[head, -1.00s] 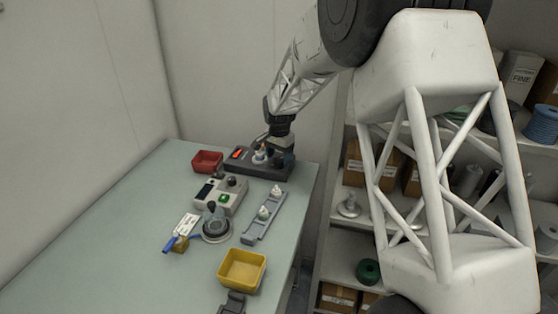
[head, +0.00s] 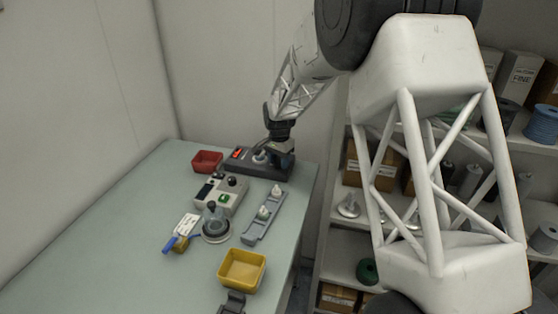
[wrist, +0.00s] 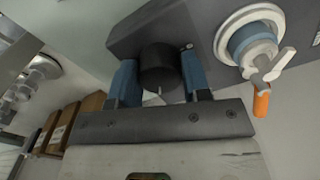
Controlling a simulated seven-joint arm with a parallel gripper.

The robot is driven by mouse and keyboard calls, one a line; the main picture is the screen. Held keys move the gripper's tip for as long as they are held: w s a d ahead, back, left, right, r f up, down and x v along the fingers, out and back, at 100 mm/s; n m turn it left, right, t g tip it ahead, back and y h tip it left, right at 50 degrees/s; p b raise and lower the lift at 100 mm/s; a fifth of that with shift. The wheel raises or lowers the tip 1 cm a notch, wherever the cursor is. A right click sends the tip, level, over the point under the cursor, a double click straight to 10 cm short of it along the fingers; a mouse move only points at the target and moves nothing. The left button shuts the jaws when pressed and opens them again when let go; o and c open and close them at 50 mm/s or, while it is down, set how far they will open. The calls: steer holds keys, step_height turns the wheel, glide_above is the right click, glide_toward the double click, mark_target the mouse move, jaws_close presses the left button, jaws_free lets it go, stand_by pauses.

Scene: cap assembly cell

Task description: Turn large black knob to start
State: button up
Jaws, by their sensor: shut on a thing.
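The large black knob (wrist: 160,68) is a dark round cylinder on a dark grey panel (wrist: 200,18) in the wrist view. My gripper (wrist: 158,76) has one blue-padded finger on each side of the knob and is shut on it. A short pale mark shows on the knob's near edge. In the head view my gripper (head: 281,158) is down at the right end of the panel (head: 238,163), and it hides the knob there.
Beside the knob stands a white round fixture (wrist: 254,40) with an orange-tipped part. A grey control box (head: 215,197), a red bin (head: 207,161), a slotted grey rail (head: 258,225) and a yellow bin (head: 242,269) stand nearby. The table's left side is clear.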

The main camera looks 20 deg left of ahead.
steer(key=shift+n, duration=0.3)
steer(key=n, duration=1.1)
steer(key=shift+n, duration=0.3)
steer(key=n, duration=0.6)
steer(key=shift+r, duration=0.1)
steer(key=n, duration=0.6)
steer(key=o, duration=0.9)
